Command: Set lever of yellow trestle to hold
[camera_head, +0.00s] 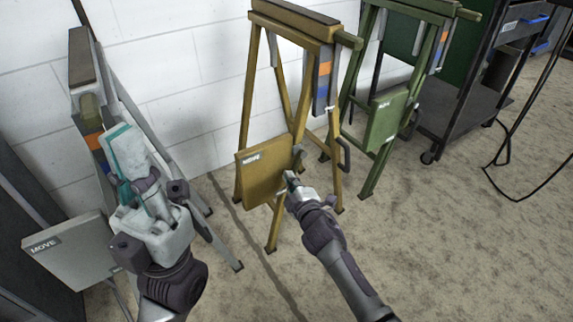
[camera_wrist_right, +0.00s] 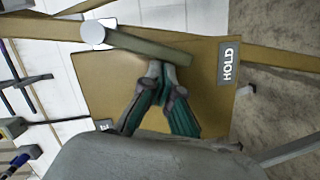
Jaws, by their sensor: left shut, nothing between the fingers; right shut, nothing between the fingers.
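The yellow trestle (camera_head: 262,170) stands in the middle of the head view against the white wall. Its plate bears a MOVE label (camera_head: 250,158) on the face toward the head camera. In the right wrist view the plate (camera_wrist_right: 205,105) carries a HOLD label (camera_wrist_right: 228,63) at its right. The lever (camera_wrist_right: 150,48), an olive bar, runs from a pale round pivot (camera_wrist_right: 95,35) toward that label, ending short of it. My right gripper (camera_head: 290,178) is shut; its tips (camera_wrist_right: 162,68) are at the lever's lower edge, contact unclear. My left gripper (camera_head: 122,145) is shut, in front of the grey trestle.
A grey trestle (camera_head: 82,60) with a MOVE plate (camera_head: 75,255) stands at the left, partly behind my left arm. A green trestle (camera_head: 385,122) with a MOVE plate stands right of the yellow one. A dark cart (camera_head: 470,95) and black cables are further right. The front right floor is clear.

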